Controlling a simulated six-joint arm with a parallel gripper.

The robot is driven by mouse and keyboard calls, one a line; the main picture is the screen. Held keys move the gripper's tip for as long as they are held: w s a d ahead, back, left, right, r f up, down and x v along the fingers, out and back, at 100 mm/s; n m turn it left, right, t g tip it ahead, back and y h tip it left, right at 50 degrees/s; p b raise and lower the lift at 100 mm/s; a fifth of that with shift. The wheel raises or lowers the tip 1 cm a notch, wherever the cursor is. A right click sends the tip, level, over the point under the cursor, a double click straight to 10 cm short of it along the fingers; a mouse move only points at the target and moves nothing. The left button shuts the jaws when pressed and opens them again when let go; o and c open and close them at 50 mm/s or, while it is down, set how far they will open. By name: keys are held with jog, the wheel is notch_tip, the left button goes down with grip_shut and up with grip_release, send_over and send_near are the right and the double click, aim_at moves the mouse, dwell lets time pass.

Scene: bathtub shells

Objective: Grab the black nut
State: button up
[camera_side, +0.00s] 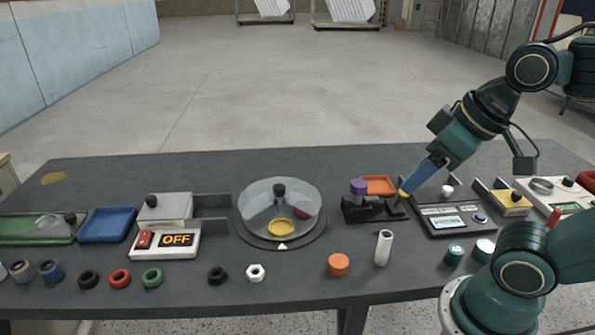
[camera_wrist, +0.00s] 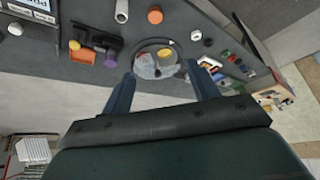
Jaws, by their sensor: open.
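The black nut (camera_side: 217,275) lies flat on the dark table near the front edge, just left of a white nut (camera_side: 255,273). In the wrist view the black nut (camera_wrist: 208,42) is small, beyond the right finger. My gripper (camera_side: 404,191) is at the right side of the table, above and behind the black block, well away from the nut. In the wrist view its two blue fingers (camera_wrist: 160,69) are spread with nothing held between them. A similar black ring (camera_side: 88,279) lies farther left.
A red ring (camera_side: 120,278) and green ring (camera_side: 152,277) lie left of the nut. A round clear-walled dish (camera_side: 257,205) stands behind it. An orange cylinder (camera_side: 338,264) and white tube (camera_side: 383,248) stand to the right. The OFF switch box (camera_side: 178,246) is behind left.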

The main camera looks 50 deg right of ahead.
jog(key=shift+w, duration=0.1)
jog(key=w+a+f+m+y, duration=0.2)
jog(key=w+a+f+m, duration=0.1)
jog(key=w+m, duration=0.4)
jog(key=w+a+f+m+y, duration=0.1)
jog(key=w+a+f+m, duration=0.25)
jog(key=w, duration=0.55)
jog(key=w+a+f+m+y, duration=0.1)
jog(key=w+a+f+m, duration=0.1)
jog(key=w+f+m, duration=0.3)
jog(key=w+a+f+m+y, duration=0.2)
jog(key=w+f+m, duration=0.3)
jog(key=f+m, duration=0.5)
jog(key=shift+w+a+m+t, duration=0.15)
jog(key=shift+a+m+t, duration=0.15)
jog(key=shift+a+m, duration=0.45)
jog(key=shift+a, duration=0.1)
send_near(217, 275)
jog(key=shift+w+a+f, duration=0.25)
jog(key=shift+w+f, duration=0.35)
jog(key=shift+w+a+f, duration=0.25)
jog(key=shift+w+f, duration=0.35)
jog(key=shift+f, duration=0.05)
